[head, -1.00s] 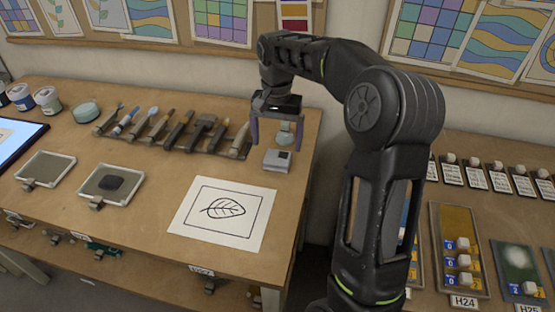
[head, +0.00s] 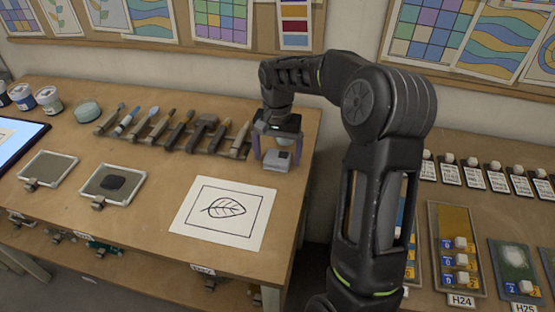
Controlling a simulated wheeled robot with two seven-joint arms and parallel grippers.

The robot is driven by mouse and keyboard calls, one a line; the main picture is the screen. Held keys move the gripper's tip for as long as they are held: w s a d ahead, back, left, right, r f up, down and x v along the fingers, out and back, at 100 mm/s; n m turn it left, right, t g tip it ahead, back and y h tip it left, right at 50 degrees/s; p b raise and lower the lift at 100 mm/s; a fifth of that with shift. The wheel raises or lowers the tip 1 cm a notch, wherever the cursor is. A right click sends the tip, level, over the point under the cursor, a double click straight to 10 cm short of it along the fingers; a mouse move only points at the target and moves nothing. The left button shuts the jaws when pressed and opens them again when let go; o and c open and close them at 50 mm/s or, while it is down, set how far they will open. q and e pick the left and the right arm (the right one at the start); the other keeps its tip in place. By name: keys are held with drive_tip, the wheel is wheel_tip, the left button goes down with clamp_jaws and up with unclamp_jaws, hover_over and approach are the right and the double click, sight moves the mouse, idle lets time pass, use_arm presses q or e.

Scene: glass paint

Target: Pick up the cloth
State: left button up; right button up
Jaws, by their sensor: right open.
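A small light-grey block-like item with a dark patch on top, which looks like the folded cloth (head: 277,164), lies near the right end of the wooden table. My right gripper (head: 277,155) is open above it, pointing down. Its two purple-grey fingers stand to the left and right of the item. I cannot tell whether they touch it. The gripper partly hides the item's back. My left gripper is not in view.
A row of brushes and tools (head: 172,130) lies just left of the gripper. A leaf drawing (head: 237,236) lies in front. Framed trays (head: 47,170), jars (head: 48,100) and a pale green round dish (head: 88,111) are further left. The table's right edge is close.

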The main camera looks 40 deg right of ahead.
drive_tip(key=shift+c, duration=0.3)
drive_tip(key=c, duration=1.4)
